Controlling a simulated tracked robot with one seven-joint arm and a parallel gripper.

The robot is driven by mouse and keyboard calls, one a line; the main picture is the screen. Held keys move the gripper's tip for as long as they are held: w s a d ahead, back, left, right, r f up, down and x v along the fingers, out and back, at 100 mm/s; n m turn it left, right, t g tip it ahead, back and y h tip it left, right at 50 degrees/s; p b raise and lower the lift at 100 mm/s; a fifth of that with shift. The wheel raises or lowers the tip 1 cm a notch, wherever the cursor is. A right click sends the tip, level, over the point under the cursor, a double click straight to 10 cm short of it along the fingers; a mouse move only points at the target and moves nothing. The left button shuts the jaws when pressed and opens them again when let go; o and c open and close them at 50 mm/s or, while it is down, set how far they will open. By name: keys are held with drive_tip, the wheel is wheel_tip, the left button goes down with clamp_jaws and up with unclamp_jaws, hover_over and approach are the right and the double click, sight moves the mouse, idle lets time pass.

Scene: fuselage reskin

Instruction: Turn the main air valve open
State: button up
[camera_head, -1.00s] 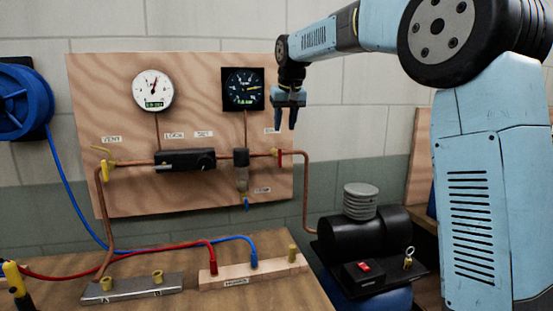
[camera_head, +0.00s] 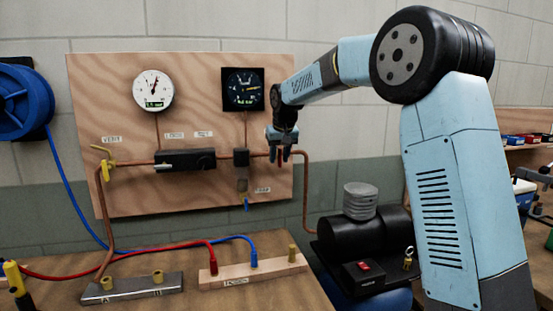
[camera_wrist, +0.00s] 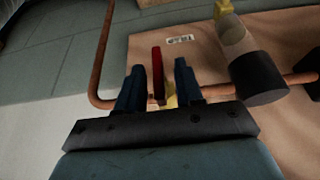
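The air valve at the right end of the copper pipe has a red lever (camera_wrist: 159,78). In the wrist view the lever stands between the two blue fingers of my gripper (camera_wrist: 160,80), with a gap visible on each side. A brass-coloured valve body (camera_wrist: 170,101) shows just behind it. In the head view my gripper (camera_head: 280,158) points down in front of the pipe at the board's right edge and largely hides the valve. The gripper is open, with its fingers astride the lever.
The plywood board (camera_head: 90,75) carries a white gauge (camera_head: 153,89), a black gauge (camera_head: 243,88), a black regulator (camera_head: 185,160), a filter (camera_head: 241,170) and a yellow vent lever (camera_head: 102,152). A compressor (camera_head: 365,235) stands at lower right. Hoses and blocks lie on the bench (camera_head: 200,300).

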drive_tip(key=shift+w+f, duration=0.2)
drive_tip(key=shift+f, duration=0.25)
